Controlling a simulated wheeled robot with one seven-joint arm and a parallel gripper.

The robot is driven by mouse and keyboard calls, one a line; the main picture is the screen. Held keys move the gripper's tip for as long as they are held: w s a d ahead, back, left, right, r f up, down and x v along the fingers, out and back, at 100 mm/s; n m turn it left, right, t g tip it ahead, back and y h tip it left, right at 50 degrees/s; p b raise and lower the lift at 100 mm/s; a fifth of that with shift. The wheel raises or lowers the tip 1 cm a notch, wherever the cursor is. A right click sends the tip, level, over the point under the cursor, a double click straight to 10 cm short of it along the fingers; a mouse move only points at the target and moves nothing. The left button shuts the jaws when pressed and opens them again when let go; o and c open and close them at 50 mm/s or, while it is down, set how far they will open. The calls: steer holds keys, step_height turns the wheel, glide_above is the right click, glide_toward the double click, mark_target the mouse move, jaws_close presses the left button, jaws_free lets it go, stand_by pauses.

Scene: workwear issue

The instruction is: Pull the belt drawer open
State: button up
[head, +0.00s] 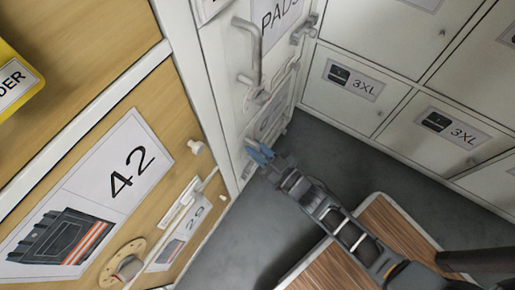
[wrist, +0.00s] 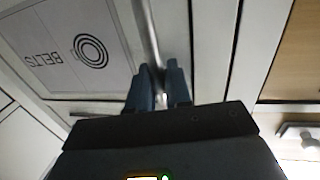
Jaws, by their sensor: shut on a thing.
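The belt drawer (wrist: 45,85) is a white front with a label reading BELTS and a coiled belt picture, upside down in the wrist view. Its label shows at a steep slant in the head view (head: 268,120). A pale bar handle (wrist: 147,28) runs beside the label. My gripper (wrist: 158,78) has its blue fingers closed around this bar. In the head view my gripper (head: 258,154) reaches low against the white cabinet, and its fingers hide most of the handle. I cannot tell whether the drawer front stands out from the cabinet.
A drawer labelled PADS (head: 277,22) with a bar handle (head: 249,58) is above. A wooden cabinet with a 42 label (head: 128,172) and knobs is at left. White 3XL lockers (head: 352,82) stand behind. A wood-topped bench (head: 395,235) is under my arm. Grey floor (head: 345,140) is clear between.

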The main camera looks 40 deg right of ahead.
jaws_close()
steer(key=s+d, duration=0.4)
steer(key=s, duration=0.9)
steer(key=s+d+p, duration=0.1)
steer(key=s+d, duration=0.3)
steer(key=s, duration=0.9)
steer(key=shift+s+d, duration=0.3)
steer(key=shift+d, duration=0.05)
steer(key=o, duration=0.6)
jaws_free()
steer(key=shift+s+d+p, duration=0.25)
steer(key=shift+s+p, duration=0.05)
steer(key=shift+s, duration=1.65)
steer(key=shift+s+d+p, duration=0.2)
steer(key=shift+s+p, duration=0.1)
steer(key=shift+s, duration=1.6)
